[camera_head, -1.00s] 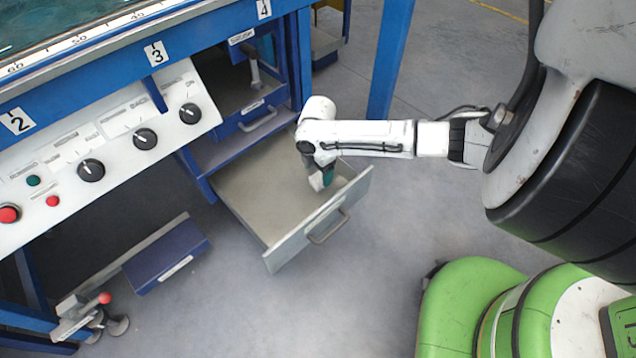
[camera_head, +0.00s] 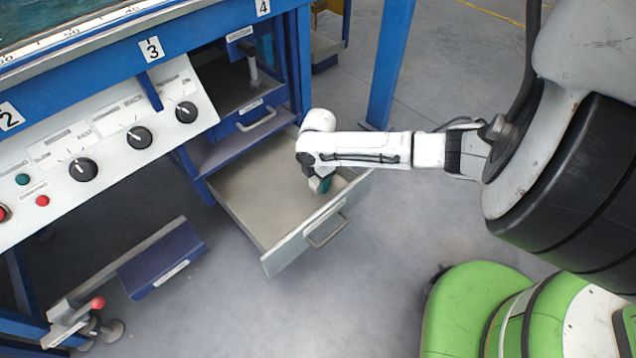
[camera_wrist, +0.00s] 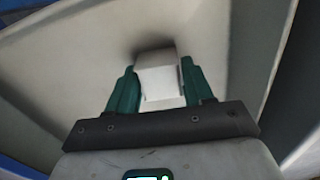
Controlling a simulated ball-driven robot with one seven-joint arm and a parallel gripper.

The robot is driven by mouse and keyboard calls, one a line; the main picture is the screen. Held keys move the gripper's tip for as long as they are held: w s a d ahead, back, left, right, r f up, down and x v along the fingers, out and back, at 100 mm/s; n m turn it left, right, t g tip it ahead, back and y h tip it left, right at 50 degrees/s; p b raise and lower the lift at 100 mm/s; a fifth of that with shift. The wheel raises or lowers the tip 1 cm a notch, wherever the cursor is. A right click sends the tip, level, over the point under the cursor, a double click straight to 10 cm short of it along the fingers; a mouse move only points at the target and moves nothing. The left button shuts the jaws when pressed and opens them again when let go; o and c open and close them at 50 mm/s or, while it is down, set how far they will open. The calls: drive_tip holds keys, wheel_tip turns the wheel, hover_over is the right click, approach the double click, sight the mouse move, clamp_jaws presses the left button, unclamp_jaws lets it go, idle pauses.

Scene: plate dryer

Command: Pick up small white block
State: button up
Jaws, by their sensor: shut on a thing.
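The small white block (camera_wrist: 158,82) sits between the two green fingers of my gripper (camera_wrist: 160,88) in the wrist view, with a finger against each side. My gripper is shut on it. In the head view my gripper (camera_head: 320,184) points down inside the open drawer (camera_head: 262,190), near its front right corner. The pale block (camera_head: 314,184) shows only in part there, beside the green finger. A dark shadow lies just beyond the block in the wrist view. I cannot tell whether the block touches the drawer floor.
The drawer's front panel with its handle (camera_head: 328,232) stands close to my gripper. The blue cabinet and the control panel with knobs (camera_head: 139,137) are to the left. A blue table leg (camera_head: 390,65) rises behind my arm. The rest of the drawer floor looks empty.

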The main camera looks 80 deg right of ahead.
drive_tip(key=shift+c, duration=1)
drive_tip(key=shift+r, duration=0.15)
